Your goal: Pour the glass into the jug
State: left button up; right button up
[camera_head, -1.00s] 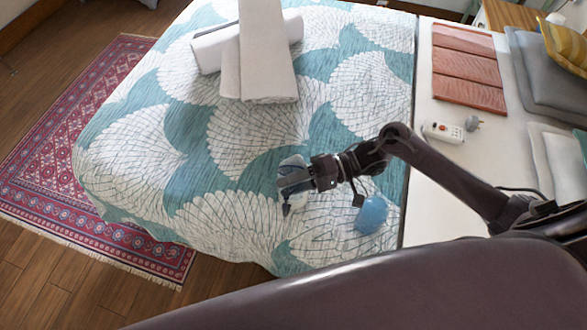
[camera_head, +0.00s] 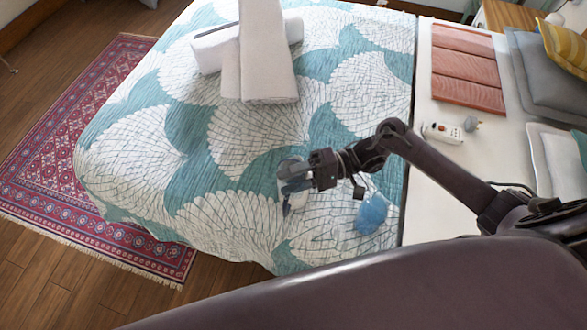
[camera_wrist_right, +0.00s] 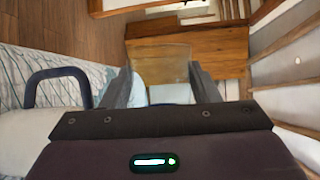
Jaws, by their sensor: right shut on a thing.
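My right gripper (camera_head: 288,183) is above the patterned bed, near its front edge. In the right wrist view its two fingers (camera_wrist_right: 162,88) stand on either side of a clear glass (camera_wrist_right: 160,64), and it is shut on it. In the head view the glass is mostly hidden by the gripper. A whitish, rounded thing (camera_head: 290,166) shows right at the fingers; it may be the jug, but I cannot tell. The right wrist view shows a dark blue loop handle (camera_wrist_right: 38,76) over a white surface at the left. My left gripper is not in view.
A light blue rounded thing (camera_head: 372,213) lies on the bed (camera_head: 240,150), right of the gripper. The bed's left side is clear.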

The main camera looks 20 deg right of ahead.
jog(key=shift+s+a+f+n+h+b, duration=0.1)
jog(key=shift+s+f+n+h+b, duration=0.3)
jog(key=shift+f+n, duration=0.3)
jog(key=shift+n+t, duration=0.3)
jog(key=shift+n, duration=0.2)
jog(key=shift+s+a+f+n+h+p, duration=0.3)
jog(key=shift+s+n+h+p, duration=0.25)
jog(key=shift+p, duration=0.5)
jog(key=n+p, duration=0.1)
jog(key=p, duration=0.1)
jog(key=r+n+t+h+p, duration=0.1)
jog(key=shift+s+r+n+p, duration=0.15)
jog(key=shift+r+n+p, duration=0.1)
jog(key=shift+p, duration=0.1)
jog(key=shift+f+n+t, duration=0.3)
jog(key=shift+f+n, duration=0.1)
jog(key=shift+f, duration=0.25)
jog(key=shift+a+r+n+t+h+p, duration=0.1)
jog(key=shift+r+n+t+h+p, duration=0.4)
jog(key=shift+n+p, duration=0.4)
jog(key=shift+s+a+f+n+t+h, duration=0.25)
jog(key=shift+s+f+n+t, duration=0.35)
jog(key=shift+f+n, duration=0.15)
jog(key=shift+s+a+f+n+t+h, duration=0.25)
jog(key=shift+s+f+n+t, duration=0.3)
jog(key=shift+n, duration=0.3)
jog(key=shift+s+a+f+n+t+h, duration=0.25)
jog(key=shift+s+f+n+t, duration=0.2)
jog(key=shift+f+n+t, duration=0.3)
